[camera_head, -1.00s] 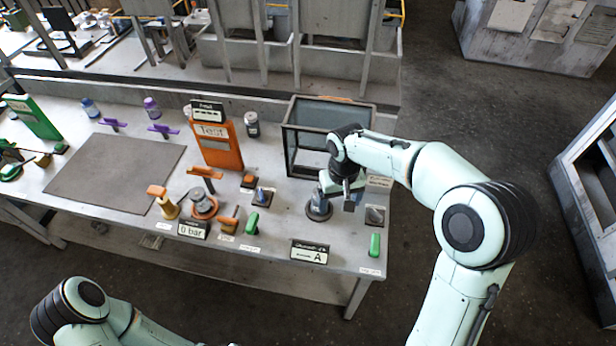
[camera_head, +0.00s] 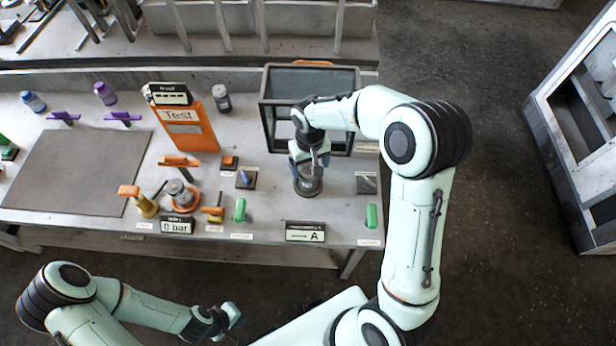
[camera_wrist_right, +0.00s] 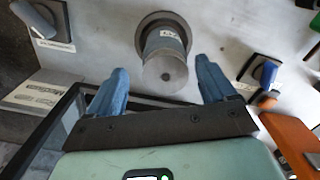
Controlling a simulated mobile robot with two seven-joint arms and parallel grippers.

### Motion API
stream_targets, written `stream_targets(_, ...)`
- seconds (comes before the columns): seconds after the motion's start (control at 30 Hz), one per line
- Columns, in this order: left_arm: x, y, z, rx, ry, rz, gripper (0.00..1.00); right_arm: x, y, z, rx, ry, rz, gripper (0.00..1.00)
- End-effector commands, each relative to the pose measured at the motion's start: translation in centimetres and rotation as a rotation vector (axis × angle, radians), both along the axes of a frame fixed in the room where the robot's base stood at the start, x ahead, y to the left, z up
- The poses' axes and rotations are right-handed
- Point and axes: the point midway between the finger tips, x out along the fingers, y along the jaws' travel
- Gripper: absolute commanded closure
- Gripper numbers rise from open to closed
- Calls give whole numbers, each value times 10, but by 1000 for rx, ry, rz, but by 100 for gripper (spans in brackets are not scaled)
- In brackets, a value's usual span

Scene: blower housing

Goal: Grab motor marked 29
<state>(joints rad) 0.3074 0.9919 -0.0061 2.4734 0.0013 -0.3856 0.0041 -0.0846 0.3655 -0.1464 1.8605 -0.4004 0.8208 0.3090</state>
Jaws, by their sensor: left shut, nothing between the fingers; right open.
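A grey cylindrical motor (camera_wrist_right: 166,62) stands upright on a dark round base; it carries a small white label too small to read. In the head view the motor (camera_head: 308,182) stands on the workbench (camera_head: 345,218), partly hidden by my right gripper (camera_head: 310,160), which is just above it. In the right wrist view the blue fingers of my right gripper (camera_wrist_right: 161,78) are spread apart, one toward each side of the motor's near end, not closed on it. My left gripper (camera_head: 232,316) is shut and empty, low in front of the bench.
A dark-framed glass case (camera_head: 275,110) stands behind the motor. An orange Test panel (camera_head: 190,128), a gauge labelled A (camera_head: 305,232), a green handle (camera_head: 371,216) and a blue-knobbed switch (camera_head: 245,178) are around it. A grey mat (camera_head: 75,172) lies at left.

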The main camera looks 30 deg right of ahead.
Motion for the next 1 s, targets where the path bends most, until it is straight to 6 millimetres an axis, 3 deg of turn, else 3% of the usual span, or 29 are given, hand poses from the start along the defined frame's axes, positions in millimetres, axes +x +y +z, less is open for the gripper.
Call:
stream_targets(0.3,2,0,2,0,-2,0,100,-5,7,-43,0,5,0,16)
stream_targets(0.63,2,0,2,0,-2,0,100,-5,7,-50,0,1,0,16)
stream_targets(0.87,2,0,2,0,-2,0,100,-5,7,-50,0,1,0,90)
stream_targets(1.0,2,0,2,0,-2,0,100,-4,7,-50,0,-1,0,91)
